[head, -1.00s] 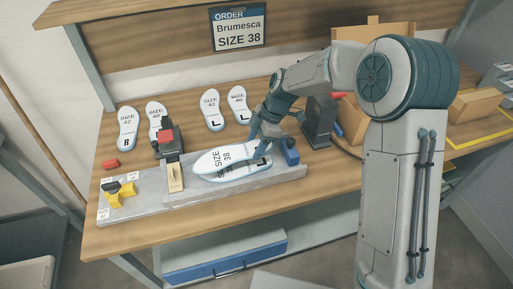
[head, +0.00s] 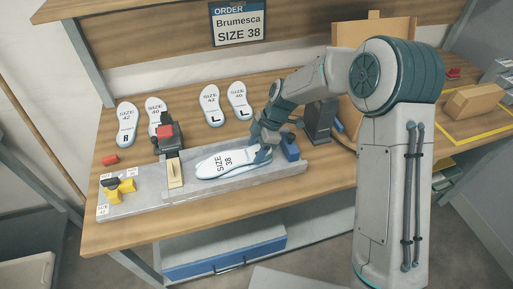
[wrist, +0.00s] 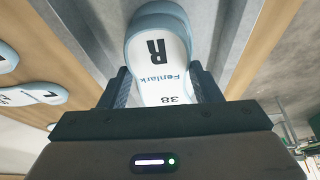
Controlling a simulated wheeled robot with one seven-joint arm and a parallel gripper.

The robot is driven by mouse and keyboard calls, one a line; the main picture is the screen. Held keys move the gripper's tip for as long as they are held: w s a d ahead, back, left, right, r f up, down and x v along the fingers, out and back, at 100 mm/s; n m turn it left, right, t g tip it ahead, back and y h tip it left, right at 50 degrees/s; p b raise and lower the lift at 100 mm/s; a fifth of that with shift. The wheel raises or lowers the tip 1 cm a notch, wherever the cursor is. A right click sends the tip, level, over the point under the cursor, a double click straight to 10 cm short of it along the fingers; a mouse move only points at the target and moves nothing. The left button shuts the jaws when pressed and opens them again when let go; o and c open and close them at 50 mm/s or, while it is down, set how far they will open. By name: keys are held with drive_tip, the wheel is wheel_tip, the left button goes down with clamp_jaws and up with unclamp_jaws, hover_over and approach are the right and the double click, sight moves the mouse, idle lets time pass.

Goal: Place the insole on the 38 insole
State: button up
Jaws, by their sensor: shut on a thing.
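A white insole with a blue edge, marked SIZE 38 (head: 225,161), lies over the grey fixture board in the head view. In the wrist view my gripper (wrist: 163,88) is shut on this held insole (wrist: 160,50), which reads R, Fenlark and 38. In the head view my gripper (head: 264,148) is at the right end of the held insole. I cannot tell whether the two insoles touch.
The grey board (head: 145,205) carries a red-and-black clamp (head: 167,135) left of the insoles, a blue block (head: 290,147) at right and yellow parts (head: 120,190). Several other insoles (head: 210,105) lie behind. The order sign (head: 238,25) reads Brumesca SIZE 38.

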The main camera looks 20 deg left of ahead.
drive_tip(key=o, duration=0.9)
drive_tip(key=shift+o, duration=0.2)
drive_tip(key=shift+r+p, duration=0.75)
drive_tip(key=shift+p, duration=0.25)
drive_tip(key=b+v, duration=0.2)
drive_tip(key=v, duration=0.9)
drive_tip(key=shift+d+r, duration=0.2)
drive_tip(key=shift+r, duration=0.1)
drive_tip(key=shift+w+d, duration=0.1)
